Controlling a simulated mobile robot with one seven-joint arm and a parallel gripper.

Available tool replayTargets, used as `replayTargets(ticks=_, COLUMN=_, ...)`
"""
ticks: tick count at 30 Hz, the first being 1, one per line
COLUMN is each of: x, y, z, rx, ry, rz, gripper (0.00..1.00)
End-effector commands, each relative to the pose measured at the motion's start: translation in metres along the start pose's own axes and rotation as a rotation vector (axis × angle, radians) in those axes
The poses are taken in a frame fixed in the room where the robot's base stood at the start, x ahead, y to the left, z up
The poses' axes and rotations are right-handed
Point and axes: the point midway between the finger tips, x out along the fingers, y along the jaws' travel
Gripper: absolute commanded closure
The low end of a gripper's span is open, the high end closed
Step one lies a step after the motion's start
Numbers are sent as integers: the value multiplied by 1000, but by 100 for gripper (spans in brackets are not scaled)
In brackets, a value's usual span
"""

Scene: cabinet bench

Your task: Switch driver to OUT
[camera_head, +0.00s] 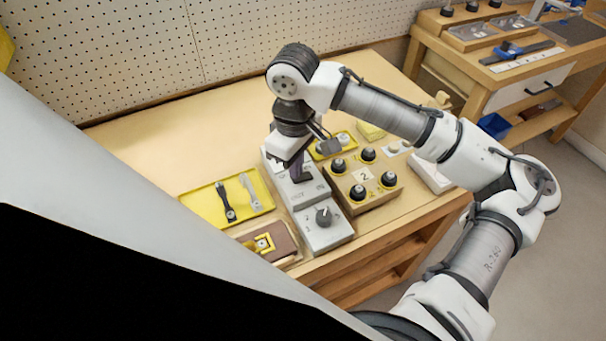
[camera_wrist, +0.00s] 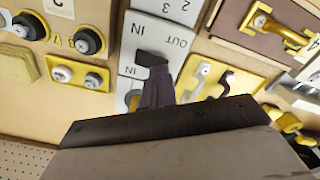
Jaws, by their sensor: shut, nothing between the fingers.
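The switch box is a light grey panel (camera_head: 312,188) in the middle of the bench. In the wrist view it appears upside down, with a plate (camera_wrist: 168,40) lettered IN and OUT. A dark switch lever (camera_wrist: 150,58) stands on this plate. My gripper (camera_head: 298,174) points down over the box. Its dark fingers are together in the wrist view (camera_wrist: 158,88), with their tips at or very near the lever. I cannot tell whether they touch it. The fingers hide part of the lever and the plate beyond, so its exact position is unclear.
A grey dial box (camera_head: 325,238) adjoins the switch box in front. A wooden block with several black knobs (camera_head: 340,196) stands close to the right. A yellow tray (camera_head: 203,210) with two tools lies left, and a brown board with a yellow latch (camera_head: 284,246) lies front left.

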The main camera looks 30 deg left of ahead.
Motion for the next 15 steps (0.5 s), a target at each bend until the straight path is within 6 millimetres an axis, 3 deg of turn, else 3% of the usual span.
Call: replayTargets(ticks=15, x=9, y=0, z=0, rx=0, ry=0, rz=-1, gripper=100)
